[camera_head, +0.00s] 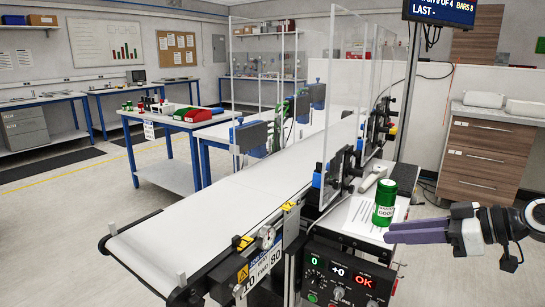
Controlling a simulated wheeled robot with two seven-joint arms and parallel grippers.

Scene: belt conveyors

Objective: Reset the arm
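My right gripper (390,232) comes in from the right edge, its purple-grey fingers pointing left. The fingers lie close together in this view, and I cannot tell whether there is a gap between them. A green can with a white label (384,203) stands upright just behind the fingertips, on a white sheet (362,217) beside the conveyor. The can does not appear to be held. My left gripper is not in view.
A white belt conveyor (215,222) runs from the lower left to the back, with clear upright panels (345,90) beside it. A control box (345,280) with lit displays is at the front. A wooden drawer cabinet (487,155) stands at right. The near belt is empty.

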